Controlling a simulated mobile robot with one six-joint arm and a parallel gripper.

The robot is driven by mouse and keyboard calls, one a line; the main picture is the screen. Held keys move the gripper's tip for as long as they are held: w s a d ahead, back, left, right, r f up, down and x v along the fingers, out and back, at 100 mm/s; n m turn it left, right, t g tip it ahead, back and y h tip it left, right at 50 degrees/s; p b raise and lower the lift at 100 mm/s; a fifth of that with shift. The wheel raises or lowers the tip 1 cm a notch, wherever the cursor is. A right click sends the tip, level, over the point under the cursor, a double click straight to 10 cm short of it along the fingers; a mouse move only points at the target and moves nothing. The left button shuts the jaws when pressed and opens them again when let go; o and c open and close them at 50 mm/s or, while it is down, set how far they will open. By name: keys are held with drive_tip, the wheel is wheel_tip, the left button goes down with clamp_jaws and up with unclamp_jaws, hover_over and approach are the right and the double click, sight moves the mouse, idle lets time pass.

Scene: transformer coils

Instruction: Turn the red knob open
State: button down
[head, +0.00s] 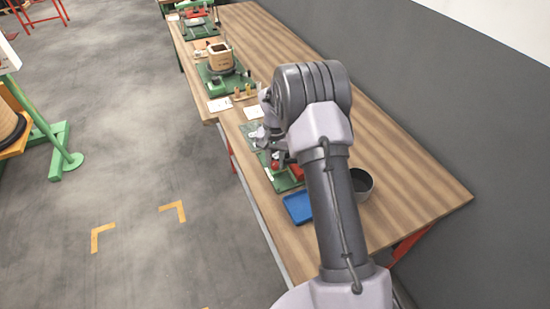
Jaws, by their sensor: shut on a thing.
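My gripper (274,157) is at the left side of my arm, low over a green fixture (285,184) on the wooden bench. It is shut on a small red part, which looks like the red knob (275,166). Only a little of this red part shows below the fingers. Another red piece (298,172) of the fixture shows just to the right, partly behind my arm. My wrist and arm hide much of the fixture, and the knob's angle cannot be made out.
A blue tray (297,207) lies in front of the fixture, and a dark bowl (360,184) stands right of my arm. Farther back on the bench (410,170) are a green base with a wooden coil block (220,57) and small pegs. The bench's right part is clear.

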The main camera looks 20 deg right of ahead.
sight(275, 163)
drive_tip(key=shift+n+p, duration=0.8)
drive_tip(key=shift+n, duration=1.3)
drive_tip(key=c, duration=1.4)
unclamp_jaws()
drive_tip(key=shift+c, duration=0.2)
drive_tip(key=shift+r, duration=0.1)
wheel_tip(275, 163, up, 17)
drive_tip(key=p, duration=0.4)
drive_tip(key=shift+r+p, duration=0.15)
drive_tip(key=shift+p, duration=0.15)
